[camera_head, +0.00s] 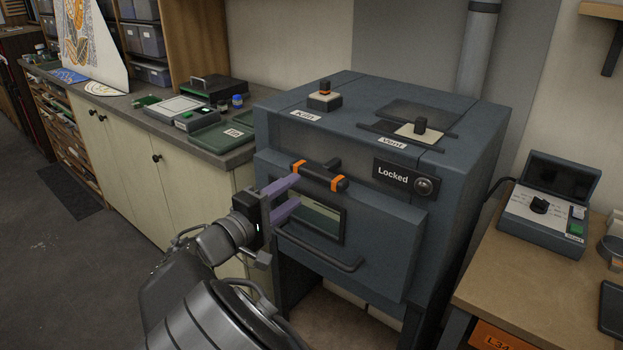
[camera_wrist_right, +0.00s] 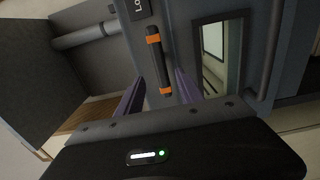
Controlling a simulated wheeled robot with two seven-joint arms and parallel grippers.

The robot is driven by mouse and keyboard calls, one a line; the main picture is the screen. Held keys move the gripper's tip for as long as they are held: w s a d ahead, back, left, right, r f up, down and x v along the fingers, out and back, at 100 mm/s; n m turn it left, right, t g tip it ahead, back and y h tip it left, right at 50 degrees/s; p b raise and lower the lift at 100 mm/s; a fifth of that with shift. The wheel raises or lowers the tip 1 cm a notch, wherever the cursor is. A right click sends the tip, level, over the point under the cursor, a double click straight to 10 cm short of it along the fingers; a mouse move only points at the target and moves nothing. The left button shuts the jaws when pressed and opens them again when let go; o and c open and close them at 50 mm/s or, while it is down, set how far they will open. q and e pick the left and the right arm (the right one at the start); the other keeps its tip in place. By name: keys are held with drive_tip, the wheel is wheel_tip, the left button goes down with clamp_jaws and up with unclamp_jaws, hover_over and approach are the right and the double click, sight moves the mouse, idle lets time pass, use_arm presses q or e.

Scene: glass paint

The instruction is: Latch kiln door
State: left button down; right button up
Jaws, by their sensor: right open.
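The blue-grey kiln (camera_head: 345,110) stands in the middle of the head view, its front door (camera_head: 380,240) looking shut. The latch handle (camera_head: 322,177), a dark bar with orange bands, lies across the top of the door, beside a "Locked" plate (camera_head: 404,178) with a round knob. My right gripper (camera_head: 296,192) is open, its purple fingers just left of and slightly below the latch bar. In the right wrist view, the latch bar (camera_wrist_right: 159,68) lies ahead between the two fingers (camera_wrist_right: 160,84); contact cannot be told. My left gripper is not in view.
A bar handle (camera_head: 320,255) and window (camera_head: 310,215) are on the door below the latch. Kiln and vent switches sit on top. A counter (camera_head: 185,145) with trays is at left; a wooden bench (camera_head: 500,285) with a control box (camera_head: 548,212) is at right.

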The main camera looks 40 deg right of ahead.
sight(314, 179)
drive_tip(key=p+x, duration=0.1)
drive_tip(key=x, duration=0.6)
drive_tip(key=shift+w+d, duration=0.1)
drive_tip(key=shift+d, duration=0.25)
drive_tip(key=shift+f, duration=0.1)
clamp_jaws()
idle(1.0)
